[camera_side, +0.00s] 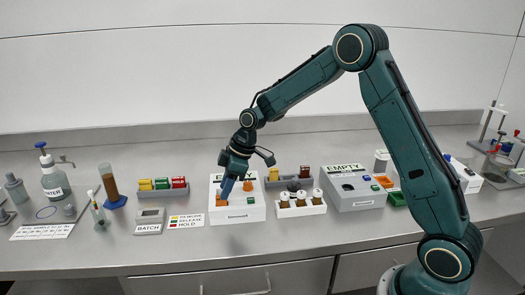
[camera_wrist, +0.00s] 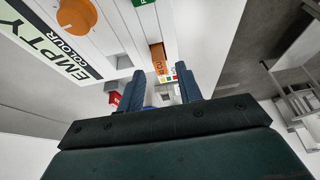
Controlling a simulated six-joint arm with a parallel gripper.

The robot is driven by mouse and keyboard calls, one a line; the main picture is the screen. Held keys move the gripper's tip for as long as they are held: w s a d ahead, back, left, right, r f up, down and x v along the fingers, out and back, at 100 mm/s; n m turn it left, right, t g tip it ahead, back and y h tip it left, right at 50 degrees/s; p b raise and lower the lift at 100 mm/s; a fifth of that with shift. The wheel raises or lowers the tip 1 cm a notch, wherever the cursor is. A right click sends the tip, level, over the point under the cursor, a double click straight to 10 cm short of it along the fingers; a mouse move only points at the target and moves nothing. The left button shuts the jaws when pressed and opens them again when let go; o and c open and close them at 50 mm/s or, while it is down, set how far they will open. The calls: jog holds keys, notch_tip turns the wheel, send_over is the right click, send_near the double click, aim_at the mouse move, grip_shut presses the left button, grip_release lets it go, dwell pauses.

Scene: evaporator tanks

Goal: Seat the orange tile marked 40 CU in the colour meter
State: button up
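The orange tile (camera_wrist: 157,56) shows in the wrist view just beyond my fingertips, with a white label end whose print is too small to read surely. It appears in the side view as an orange block (camera_side: 221,200) at the left of the white colour meter (camera_side: 232,215). I cannot tell how deep it sits. My gripper (camera_side: 227,192) points down over the meter's left part. In the wrist view my gripper (camera_wrist: 159,80) has its two fingers apart, with visible gaps on both sides of the tile. The meter's EMPTY sign (camera_wrist: 70,65) and orange knob (camera_wrist: 75,17) also show.
A rack of brown vials (camera_side: 300,207) stands close right of the meter. A grey EMPTY box (camera_side: 355,195) is further right. A colour key card (camera_side: 186,221), a BATCH device (camera_side: 149,221) and a rack of coloured blocks (camera_side: 163,188) are to the left. The front counter strip is clear.

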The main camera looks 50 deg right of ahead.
jog(key=v, duration=0.9)
jog(key=shift+r, duration=0.2)
jog(key=shift+s, duration=0.1)
jog(key=s+a+r+m+t+h, duration=0.1)
jog(key=s+a+r+m, duration=0.1)
jog(key=s+r, duration=0.45)
jog(key=s+a+r+m+h, duration=0.1)
jog(key=s+r+m, duration=0.15)
jog(key=s, duration=0.65)
jog(key=s+f+m+t+h, duration=0.1)
jog(key=s+m, duration=0.3)
jog(key=s, duration=1.2)
jog(key=shift+d+t, duration=0.15)
jog(key=shift+t, duration=0.15)
jog(key=shift+m, duration=0.25)
